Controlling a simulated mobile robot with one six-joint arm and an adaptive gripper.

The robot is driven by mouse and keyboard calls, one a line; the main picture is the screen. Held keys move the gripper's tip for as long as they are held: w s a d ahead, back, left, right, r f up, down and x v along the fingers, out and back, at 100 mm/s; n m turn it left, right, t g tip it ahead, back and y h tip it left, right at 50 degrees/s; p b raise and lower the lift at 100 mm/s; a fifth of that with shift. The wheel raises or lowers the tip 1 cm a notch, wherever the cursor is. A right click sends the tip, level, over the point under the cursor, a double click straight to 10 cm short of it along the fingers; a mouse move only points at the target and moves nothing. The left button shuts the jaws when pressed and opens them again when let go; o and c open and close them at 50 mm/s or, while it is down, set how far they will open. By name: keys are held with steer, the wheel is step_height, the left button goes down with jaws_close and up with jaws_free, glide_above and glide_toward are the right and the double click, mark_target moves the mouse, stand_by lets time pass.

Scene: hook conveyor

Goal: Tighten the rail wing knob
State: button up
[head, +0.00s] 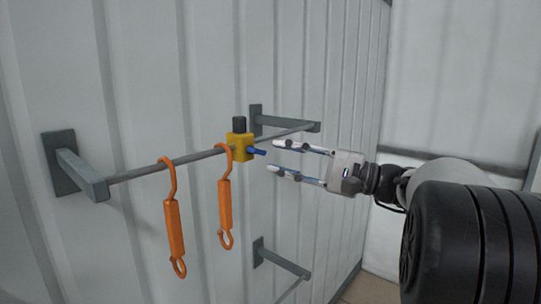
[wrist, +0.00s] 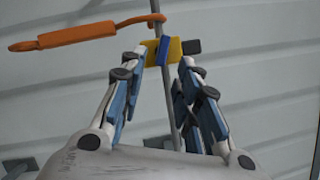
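The blue wing knob (head: 257,152) sticks out from the front of a yellow clamp block (head: 238,148) on the grey rail (head: 190,157). A dark cap (head: 239,124) stands on top of the block. My gripper (head: 272,157) is open and empty, its fingertips just to the right of the knob and apart from it. In the wrist view, the blue knob (wrist: 163,51) lies ahead between the two open fingers (wrist: 162,62), nearer the left fingertip. The yellow block (wrist: 176,49) shows behind the knob.
Two orange hooks (head: 174,229) (head: 225,205) hang from the rail left of the block, one close beside it. Grey wall brackets (head: 66,165) (head: 283,122) carry the rail in front of the ribbed wall (head: 110,40). A lower bracket (head: 282,261) sits below. The space right of the knob holds only my gripper.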

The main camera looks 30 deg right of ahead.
steer(key=v, duration=0.8)
